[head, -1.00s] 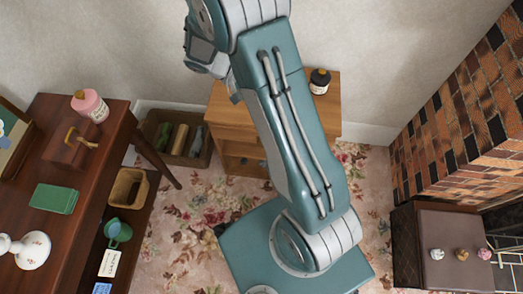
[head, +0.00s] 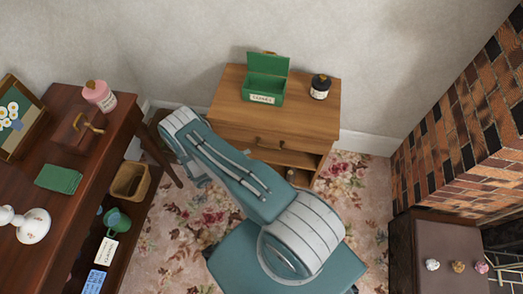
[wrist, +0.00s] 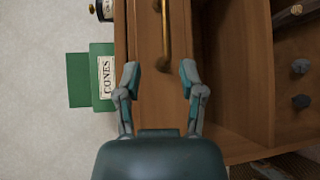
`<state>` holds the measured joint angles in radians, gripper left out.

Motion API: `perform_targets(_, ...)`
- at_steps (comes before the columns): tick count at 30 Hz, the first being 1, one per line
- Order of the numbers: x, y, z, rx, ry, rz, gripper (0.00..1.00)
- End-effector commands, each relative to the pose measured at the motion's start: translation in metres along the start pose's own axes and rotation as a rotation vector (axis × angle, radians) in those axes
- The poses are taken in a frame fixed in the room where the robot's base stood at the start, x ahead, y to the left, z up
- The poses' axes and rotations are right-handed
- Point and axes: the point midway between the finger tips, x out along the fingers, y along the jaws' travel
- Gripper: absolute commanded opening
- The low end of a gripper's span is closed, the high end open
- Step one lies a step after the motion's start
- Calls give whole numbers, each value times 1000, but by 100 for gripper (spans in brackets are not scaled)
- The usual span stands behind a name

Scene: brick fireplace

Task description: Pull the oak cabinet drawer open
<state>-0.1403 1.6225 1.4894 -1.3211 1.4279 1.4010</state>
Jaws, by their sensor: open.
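The oak cabinet (head: 225,102) stands against the back wall in the head view. Its top drawer (head: 230,133) looks shut, with a brass bar handle (head: 268,147) on its front. In the wrist view the cabinet appears turned sideways, and the handle (wrist: 166,32) runs up the upper middle of the drawer front (wrist: 148,45). My gripper (wrist: 160,73) is open and empty. Its two fingers point at the drawer front, with the handle ahead between their lines and apart from them.
On the cabinet top are an open green box (head: 264,84) and a dark jar (head: 320,87). Below the drawer is an open shelf (head: 300,160). A dark wooden table (head: 60,225) stands at left, a brick fireplace (head: 465,130) at right. Floral carpet (head: 350,190) is clear between.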

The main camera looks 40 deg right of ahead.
Motion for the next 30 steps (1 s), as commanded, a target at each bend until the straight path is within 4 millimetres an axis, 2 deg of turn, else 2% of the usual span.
perform_targets(3, 4, -10, 3, 0, 14, 13, 51)
perform_targets(8, 17, -11, 4, 0, 12, 14, 51)
perform_targets(21, 94, -9, 3, 0, 10, 14, 51)
perform_targets(25, 106, -9, 3, -1, 13, 14, 51)
perform_targets(30, 112, -9, 2, -1, 14, 14, 51)
